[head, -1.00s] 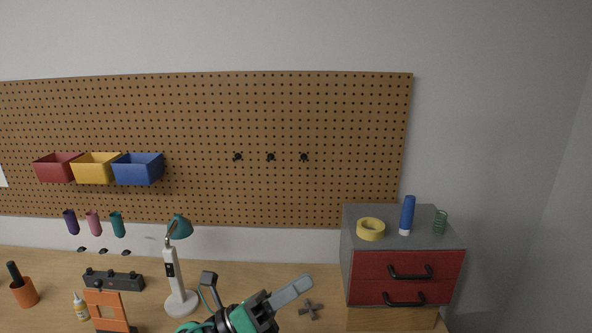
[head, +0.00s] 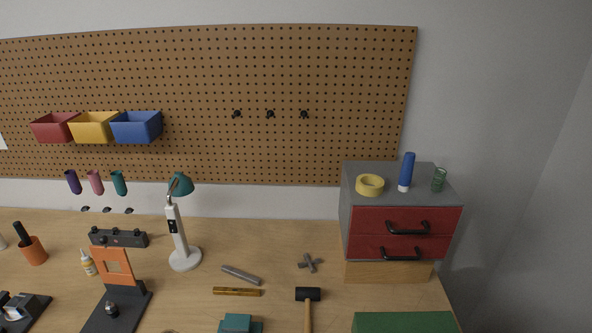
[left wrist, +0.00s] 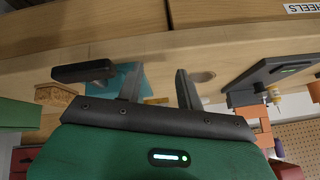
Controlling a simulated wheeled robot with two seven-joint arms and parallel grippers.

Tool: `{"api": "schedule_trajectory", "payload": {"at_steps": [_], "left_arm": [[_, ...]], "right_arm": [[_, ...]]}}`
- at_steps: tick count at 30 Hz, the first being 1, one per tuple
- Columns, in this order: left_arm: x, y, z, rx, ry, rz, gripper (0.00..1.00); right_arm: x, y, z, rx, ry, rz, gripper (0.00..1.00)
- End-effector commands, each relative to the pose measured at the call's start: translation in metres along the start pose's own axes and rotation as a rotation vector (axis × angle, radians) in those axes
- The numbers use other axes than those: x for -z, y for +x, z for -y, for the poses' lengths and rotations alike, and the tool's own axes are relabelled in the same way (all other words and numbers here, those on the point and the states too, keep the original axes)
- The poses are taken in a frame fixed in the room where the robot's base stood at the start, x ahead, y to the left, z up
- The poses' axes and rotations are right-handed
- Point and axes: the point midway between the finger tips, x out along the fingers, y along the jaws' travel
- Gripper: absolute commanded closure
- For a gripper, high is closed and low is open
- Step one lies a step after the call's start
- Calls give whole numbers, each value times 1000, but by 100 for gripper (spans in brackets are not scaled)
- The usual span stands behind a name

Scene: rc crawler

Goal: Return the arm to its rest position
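My left gripper (left wrist: 160,88) shows in the left wrist view, with its green housing below and two grey fingers apart. I see nothing held between the fingers; the bench edge and a teal item lie beyond them. Neither gripper nor arm shows in the head view. My right gripper is in no current frame.
The bench (head: 200,312) holds a lamp (head: 178,240), a grey bar (head: 241,275), a brown bar (head: 236,292), a mallet (head: 307,295), a grey cross-shaped piece (head: 309,262) and an orange frame (head: 113,267). A red drawer cabinet (head: 350,205) stands at right. A wooden front with a WHEELS label (left wrist: 303,7) shows in the wrist view.

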Motion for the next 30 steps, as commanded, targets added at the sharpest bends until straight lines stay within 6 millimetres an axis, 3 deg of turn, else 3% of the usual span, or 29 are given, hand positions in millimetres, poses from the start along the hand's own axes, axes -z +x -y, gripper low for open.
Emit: {"api": "schedule_trajectory", "payload": {"at_steps": [3,8,9,14,20,26,30], "left_arm": [[-41,-11,-12,-64,-76,144,63],[-87,-29,-27,-136,-158,317,63],[-89,-11,-28,-132,-151,311,63],[-106,35,-37,-133,-146,321,63],[-141,103,-54,-139,-141,343,63],[-203,188,-78,-147,-134,373,63],[-256,240,-95,-152,-128,395,63]], "right_arm": [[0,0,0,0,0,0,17],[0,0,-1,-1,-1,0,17],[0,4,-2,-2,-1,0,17],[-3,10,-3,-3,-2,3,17],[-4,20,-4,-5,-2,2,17],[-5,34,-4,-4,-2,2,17],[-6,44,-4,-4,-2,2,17]]}}
